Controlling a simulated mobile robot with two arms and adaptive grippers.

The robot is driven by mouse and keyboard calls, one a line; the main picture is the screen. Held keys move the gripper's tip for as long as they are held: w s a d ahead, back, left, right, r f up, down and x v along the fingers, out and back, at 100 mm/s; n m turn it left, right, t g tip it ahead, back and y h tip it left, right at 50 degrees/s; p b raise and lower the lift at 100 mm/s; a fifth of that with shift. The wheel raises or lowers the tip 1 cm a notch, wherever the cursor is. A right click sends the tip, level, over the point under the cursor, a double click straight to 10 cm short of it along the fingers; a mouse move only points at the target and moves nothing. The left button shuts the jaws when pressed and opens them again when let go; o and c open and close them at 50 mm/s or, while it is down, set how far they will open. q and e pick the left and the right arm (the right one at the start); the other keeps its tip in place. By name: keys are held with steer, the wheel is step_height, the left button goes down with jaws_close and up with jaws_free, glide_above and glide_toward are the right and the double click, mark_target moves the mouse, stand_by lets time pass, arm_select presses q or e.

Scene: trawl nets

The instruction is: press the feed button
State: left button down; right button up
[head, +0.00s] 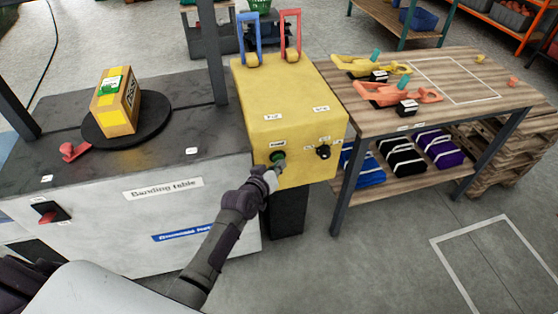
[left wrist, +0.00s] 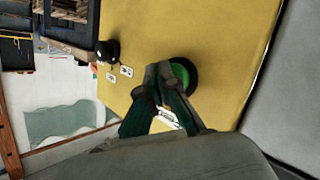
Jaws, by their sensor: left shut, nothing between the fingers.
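The feed button is a round green button in a dark ring on the front face of a yellow control box (head: 290,95). In the head view the green button (head: 277,156) is partly covered by my left gripper (head: 274,168). In the left wrist view the green button (left wrist: 181,75) shows just beyond the fingertips of my left gripper (left wrist: 162,75), which overlap its edge. The left gripper is shut and empty. I cannot tell whether the tips touch the button. A small label sits above the button, too small to read surely. My right gripper is not in view.
A black knob (head: 323,151) is on the same face, right of the button. Blue (head: 249,38) and red (head: 290,35) levers stand on top. The banding table (head: 140,215) with a carton (head: 116,102) is left; a wooden table (head: 430,90) is right.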

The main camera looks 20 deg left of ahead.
arm_select(q)
steer(key=shift+w+a, duration=0.15)
steer(key=shift+r, duration=0.1)
stand_by(0.4)
steer(key=shift+s+d+p, duration=0.55)
steer(key=shift+s+p, duration=0.1)
steer(key=shift+s, duration=0.15)
steer(key=shift+s+d+p, duration=0.7)
steer(key=shift+s+p, duration=0.05)
steer(key=shift+s, duration=0.3)
steer(key=shift+s+d+p, duration=0.7)
steer(key=shift+s+p, duration=0.05)
steer(key=shift+s, duration=0.3)
